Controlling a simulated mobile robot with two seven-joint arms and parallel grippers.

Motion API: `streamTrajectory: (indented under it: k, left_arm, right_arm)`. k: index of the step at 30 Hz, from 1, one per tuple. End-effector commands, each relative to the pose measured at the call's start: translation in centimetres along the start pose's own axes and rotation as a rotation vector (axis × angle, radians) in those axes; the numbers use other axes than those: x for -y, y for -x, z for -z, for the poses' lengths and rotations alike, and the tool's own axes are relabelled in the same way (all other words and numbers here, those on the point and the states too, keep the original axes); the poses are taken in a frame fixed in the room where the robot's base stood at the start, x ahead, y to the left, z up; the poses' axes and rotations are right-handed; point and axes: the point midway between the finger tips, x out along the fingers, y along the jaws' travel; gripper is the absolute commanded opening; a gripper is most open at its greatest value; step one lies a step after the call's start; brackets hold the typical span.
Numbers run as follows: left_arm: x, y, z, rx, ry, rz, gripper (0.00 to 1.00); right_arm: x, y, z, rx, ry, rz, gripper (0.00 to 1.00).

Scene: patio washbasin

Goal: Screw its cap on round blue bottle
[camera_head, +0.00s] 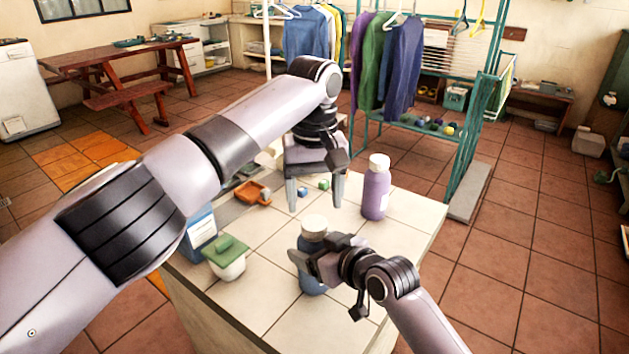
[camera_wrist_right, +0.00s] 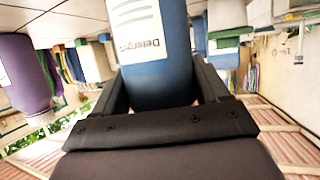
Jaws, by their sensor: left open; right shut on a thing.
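The round blue bottle (camera_head: 312,284) stands upright near the front of the tiled counter. A white cap (camera_head: 314,224) is at its top; I cannot tell whether it is threaded on or only resting there. My right gripper (camera_head: 306,257) is shut around the bottle's side. The right wrist view shows the blue bottle (camera_wrist_right: 158,70) with its white label between the fingers (camera_wrist_right: 160,95); its cap is out of that picture. My left gripper (camera_head: 315,200) points down just above the cap, with its fingers apart and nothing between them.
A purple bottle (camera_head: 376,190) with a white cap stands to the right. A green-topped white tub (camera_head: 227,260), a blue-and-white carton (camera_head: 200,230), an orange scoop (camera_head: 252,193) and small cubes are on the left and back. The counter's front right (camera_head: 400,240) is clear.

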Motion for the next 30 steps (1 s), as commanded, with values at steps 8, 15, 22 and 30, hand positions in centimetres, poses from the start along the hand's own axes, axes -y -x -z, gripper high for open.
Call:
streamTrajectory:
  k: [8, 15, 22, 30]
  left_arm:
    - [0.1, -4.1, 0.0, 0.002, 0.000, 0.002, 0.70]
    - [0.0, -5.2, 0.0, 0.001, 0.000, 0.000, 0.70]
    - [0.0, -5.2, 0.0, 0.000, 0.000, 0.000, 0.67]
    - [0.0, -5.2, 0.0, 0.000, 0.000, 0.000, 0.12]
  right_arm:
    - [0.0, 0.0, 0.1, -0.001, 0.001, -0.001, 0.00]
    - [0.0, 0.0, 0.1, -0.001, 0.001, -0.001, 0.00]
    - [0.0, 0.0, 0.1, -0.001, 0.001, -0.001, 0.00]
    - [0.0, 0.0, 0.1, -0.001, 0.001, -0.001, 0.00]
